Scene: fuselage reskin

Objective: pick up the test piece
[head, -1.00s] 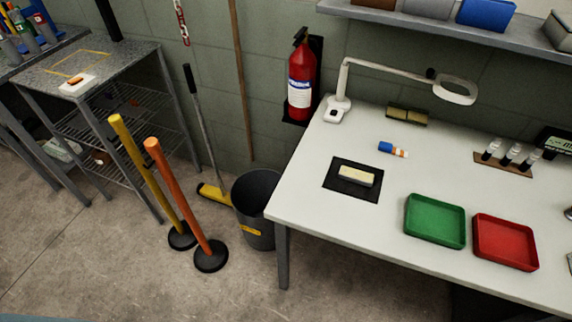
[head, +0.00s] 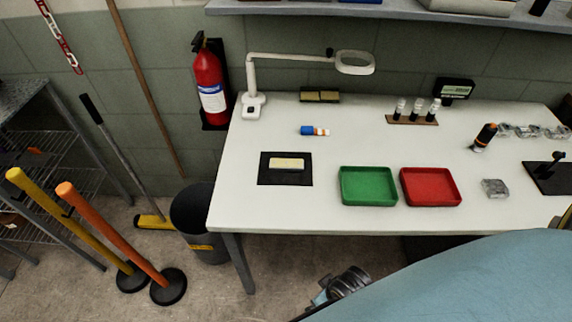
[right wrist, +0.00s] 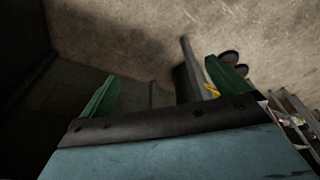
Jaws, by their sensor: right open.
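No object is labelled as the test piece, and I cannot tell for sure which it is. A cream block (head: 287,164) lies flat on a black mat (head: 264,178) on the left part of the white bench. A small grey, glassy-looking piece (head: 495,188) lies right of the red tray. My right gripper shows in the right wrist view (right wrist: 165,82), its two green fingers wide apart with nothing between them. It is apart from both pieces, and that view shows floor, the bin and the post bases. My left gripper is not seen.
A green tray (head: 368,201) and red tray (head: 431,202) sit near the bench's front edge. A bin (head: 190,222) and two posts are left. My blue body part covers the lower right.

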